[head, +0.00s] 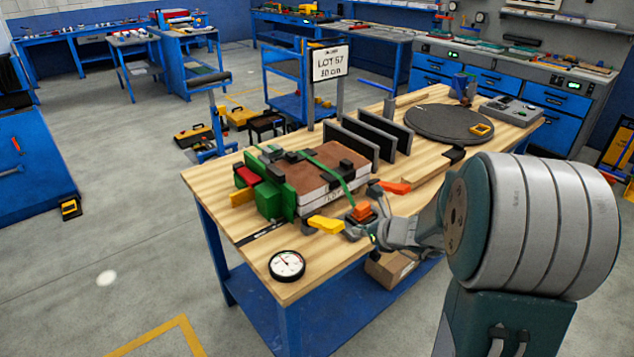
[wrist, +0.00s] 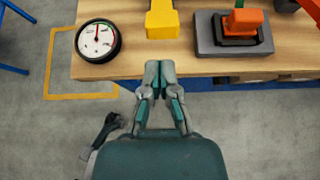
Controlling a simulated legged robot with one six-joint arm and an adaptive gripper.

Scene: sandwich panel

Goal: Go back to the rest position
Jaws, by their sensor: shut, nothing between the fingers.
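My gripper (wrist: 159,82) shows in the wrist view with its two fingertips together and nothing between them. It is at the table's near edge, just in front of a yellow block-like handle (wrist: 162,22). In the head view my arm reaches in from the right, and the gripper end is near the table's front edge, partly hidden among the parts there. The sandwich panel (head: 322,172), with a brown top and white sides, lies on the wooden table (head: 235,215). A green strap (head: 325,166) runs over it, and green and black clamp parts (head: 272,198) stand at its left end.
A round dial gauge (head: 287,265) lies at the table's front left corner. An orange-topped device on a grey base (wrist: 233,40) sits right of the yellow handle. Black upright plates (head: 372,135) and a dark round disc (head: 450,124) are farther back. Open floor lies before the table.

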